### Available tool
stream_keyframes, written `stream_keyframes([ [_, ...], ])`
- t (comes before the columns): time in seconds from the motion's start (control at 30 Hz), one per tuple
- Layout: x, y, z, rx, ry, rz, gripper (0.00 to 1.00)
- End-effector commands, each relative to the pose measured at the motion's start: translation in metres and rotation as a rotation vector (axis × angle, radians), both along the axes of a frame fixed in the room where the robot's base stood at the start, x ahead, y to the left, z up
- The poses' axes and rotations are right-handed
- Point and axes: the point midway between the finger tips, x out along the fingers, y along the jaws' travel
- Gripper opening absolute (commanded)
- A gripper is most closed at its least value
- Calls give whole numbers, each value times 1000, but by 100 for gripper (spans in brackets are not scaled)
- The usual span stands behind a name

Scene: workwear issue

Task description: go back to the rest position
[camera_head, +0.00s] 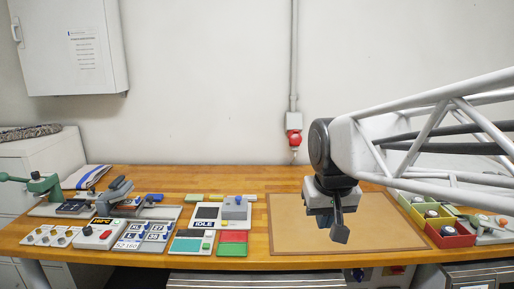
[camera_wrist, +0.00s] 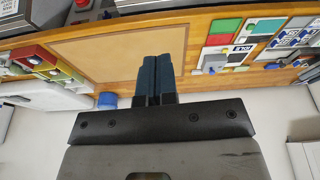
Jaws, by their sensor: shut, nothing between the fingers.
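My gripper (camera_head: 340,234) hangs in the air in front of the tan mat (camera_head: 290,225), pointing down in the head view. In the wrist view its two dark fingers (camera_wrist: 156,62) are pressed together with nothing between them. The tan mat also shows in the wrist view (camera_wrist: 100,58), and it is bare where I can see it. Part of it is hidden behind my gripper in both views.
Colored bins (camera_head: 450,234) stand right of the mat. Left of it are an IDLE display (camera_head: 205,223), green and red pads (camera_head: 232,249), a HOPE-like display box (camera_head: 101,232) and a green lever tool (camera_head: 45,185).

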Motion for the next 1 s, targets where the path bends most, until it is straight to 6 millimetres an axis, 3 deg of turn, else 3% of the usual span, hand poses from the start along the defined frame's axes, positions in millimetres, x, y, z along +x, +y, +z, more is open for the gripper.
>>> stream_keyframes([
  [0.3,-79,-33,-42,1,15,-54,0],
  [0.5,-118,-45,-66,1,22,-80,0],
  [0.7,-136,-49,-79,2,27,-92,0],
  [1.0,-139,-50,-81,2,28,-93,0],
])
